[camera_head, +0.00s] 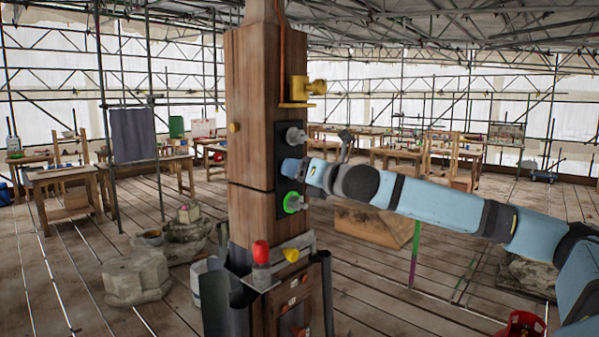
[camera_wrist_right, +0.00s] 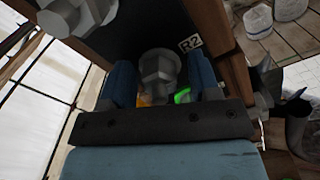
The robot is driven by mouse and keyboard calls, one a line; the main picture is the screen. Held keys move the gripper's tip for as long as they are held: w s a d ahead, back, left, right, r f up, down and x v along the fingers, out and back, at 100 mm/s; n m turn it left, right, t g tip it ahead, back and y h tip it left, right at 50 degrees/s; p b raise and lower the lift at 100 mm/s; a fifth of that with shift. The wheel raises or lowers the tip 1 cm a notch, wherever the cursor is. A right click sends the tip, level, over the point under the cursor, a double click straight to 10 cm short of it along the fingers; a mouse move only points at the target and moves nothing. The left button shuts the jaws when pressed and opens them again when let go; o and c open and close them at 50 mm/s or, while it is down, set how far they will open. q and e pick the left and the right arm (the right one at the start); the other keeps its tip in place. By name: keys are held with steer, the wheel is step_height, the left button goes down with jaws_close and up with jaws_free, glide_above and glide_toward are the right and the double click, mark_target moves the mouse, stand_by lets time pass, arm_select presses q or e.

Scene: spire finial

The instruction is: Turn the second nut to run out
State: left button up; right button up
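A wooden post (camera_head: 250,130) carries a dark plate (camera_head: 281,142) with grey nuts in a column. The upper nut (camera_head: 297,137) is bare, and the lower nut (camera_head: 293,203) has a bright green ring. My right gripper (camera_head: 290,168) is at the plate between these two, hiding the middle nut in the head view. In the right wrist view, that nut (camera_wrist_right: 158,72) sits between my two blue fingers beside an "R2" label (camera_wrist_right: 190,43). The fingers are apart, with narrow gaps appearing at the nut's sides. Another nut (camera_wrist_right: 78,12) shows at upper left. My left gripper is out of view.
A yellow fitting (camera_head: 305,89) projects from the post above the plate. A clamp with a red knob (camera_head: 261,252) and dark metal sleeves surround the post lower down. Stone blocks (camera_head: 136,277) stand at left; benches line the back.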

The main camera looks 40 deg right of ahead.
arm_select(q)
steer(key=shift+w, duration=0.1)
arm_select(e)
steer(key=shift+s, duration=0.1)
arm_select(q)
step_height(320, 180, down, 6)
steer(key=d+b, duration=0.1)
steer(key=b, duration=0.7)
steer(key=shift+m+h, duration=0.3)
arm_select(e)
steer(key=s+d, duration=0.1)
steer(key=s, duration=1.2)
steer(key=shift+s, duration=0.3)
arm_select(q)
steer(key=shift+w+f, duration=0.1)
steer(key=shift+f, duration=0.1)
arm_select(e)
steer(key=shift+d, duration=0.1)
